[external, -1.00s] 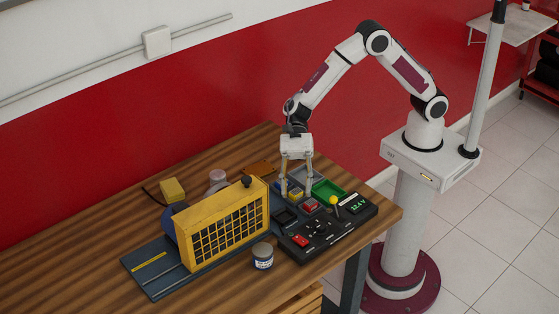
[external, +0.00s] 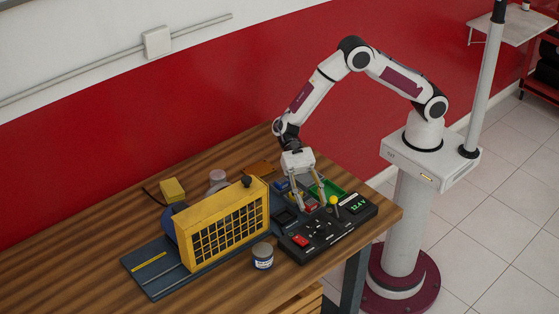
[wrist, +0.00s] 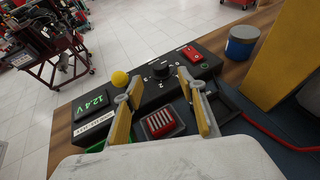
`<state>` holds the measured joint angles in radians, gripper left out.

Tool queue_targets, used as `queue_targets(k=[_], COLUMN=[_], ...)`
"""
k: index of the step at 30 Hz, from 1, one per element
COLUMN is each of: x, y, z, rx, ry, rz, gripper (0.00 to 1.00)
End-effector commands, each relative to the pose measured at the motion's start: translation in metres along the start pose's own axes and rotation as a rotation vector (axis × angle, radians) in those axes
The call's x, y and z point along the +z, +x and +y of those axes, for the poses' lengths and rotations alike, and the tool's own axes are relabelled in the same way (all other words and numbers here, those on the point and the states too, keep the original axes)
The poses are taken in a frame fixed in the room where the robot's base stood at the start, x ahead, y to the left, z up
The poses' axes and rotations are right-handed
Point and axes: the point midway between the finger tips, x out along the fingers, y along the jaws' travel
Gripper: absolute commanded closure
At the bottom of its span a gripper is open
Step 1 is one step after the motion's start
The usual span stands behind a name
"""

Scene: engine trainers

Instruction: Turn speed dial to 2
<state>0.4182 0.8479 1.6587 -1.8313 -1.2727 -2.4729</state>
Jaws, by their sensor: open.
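The speed dial (wrist: 160,69) is a black round knob on the black control panel (external: 346,224). White figures surround it; a 2 shows on its near side in the wrist view. Its pointer is too small to read. My gripper (wrist: 159,82) is open and empty, its yellow-padded fingers pointing toward the panel. In the wrist view the dial lies between and just beyond the fingertips, with no contact visible. In the external view my gripper (external: 313,206) hangs tilted at the panel's back edge, partly hiding the parts behind it.
A yellow-knobbed lever (wrist: 120,78) stands close to the left fingertip. A red switch (wrist: 193,53) is right of the dial, and a green display (wrist: 92,103) is at left. A red ribbed block (wrist: 160,122) sits below the fingers. A yellow grille housing (external: 225,228) and a jar (external: 262,257) stand nearby.

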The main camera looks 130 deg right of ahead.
Motion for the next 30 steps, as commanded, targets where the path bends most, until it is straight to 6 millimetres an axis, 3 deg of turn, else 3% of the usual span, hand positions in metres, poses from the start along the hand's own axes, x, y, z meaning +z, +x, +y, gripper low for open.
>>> queue_targets(k=[21, 30], x=[0.0, 0.0], y=[0.068, 0.076], z=[0.0, 0.0], rx=[0.001, -0.001], ry=[0.0, 0.001], rz=[0.0, 0.0], gripper=[0.6, 0.6])
